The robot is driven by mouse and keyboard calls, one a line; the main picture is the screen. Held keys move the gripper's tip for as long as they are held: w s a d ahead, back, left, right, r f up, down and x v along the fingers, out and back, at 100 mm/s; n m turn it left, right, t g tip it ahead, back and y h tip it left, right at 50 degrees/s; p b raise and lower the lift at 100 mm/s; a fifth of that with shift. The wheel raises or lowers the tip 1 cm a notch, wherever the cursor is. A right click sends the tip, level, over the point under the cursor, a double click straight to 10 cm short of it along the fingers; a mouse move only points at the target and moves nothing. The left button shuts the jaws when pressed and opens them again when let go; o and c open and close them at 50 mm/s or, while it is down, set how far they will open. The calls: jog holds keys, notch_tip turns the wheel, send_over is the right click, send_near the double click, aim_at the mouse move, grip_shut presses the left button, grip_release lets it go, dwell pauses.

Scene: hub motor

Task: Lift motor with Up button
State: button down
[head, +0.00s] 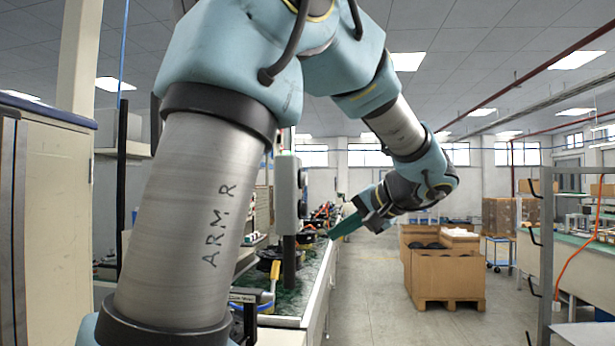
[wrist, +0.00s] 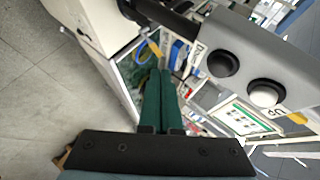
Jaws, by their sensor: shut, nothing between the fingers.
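A grey control box (wrist: 240,50) fills the upper right of the wrist view. It carries a black round button (wrist: 222,63) and a white round button (wrist: 265,93); lettering that looks like "UP" is beside the white one. My gripper (wrist: 162,72) has green fingers shut together and empty, left of the box and apart from both buttons. In the head view my gripper (head: 332,235) points left towards the bench, and a grey box (head: 287,193) stands on a dark post. Dark parts with orange wires (head: 318,222) lie on the bench; I cannot tell which is the motor.
The long bench (head: 318,285) with a green top holds tools and parts. A cardboard crate (head: 445,275) on a pallet stands to the right. The aisle floor (head: 375,310) is clear.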

aim_at(304, 179)
jog(key=s+d+r+n+t+y, duration=0.1)
jog(key=d+r+t, duration=0.2)
jog(key=d+r, duration=0.3)
notch_tip(304, 179, up, 5)
jog(key=shift+s+t, duration=0.25)
jog(key=shift+t, duration=0.05)
jog(key=w+a, duration=0.1)
jog(key=a, duration=0.7)
jog(key=shift+w+a+b, duration=0.25)
jog(key=shift+w+b, duration=0.05)
jog(key=shift+b, duration=0.05)
jog(key=shift+a+f, duration=0.1)
dwell(1.4)
jog(key=shift+w+a+b, duration=0.1)
jog(key=shift+a+b, duration=0.2)
jog(key=shift+b, duration=0.2)
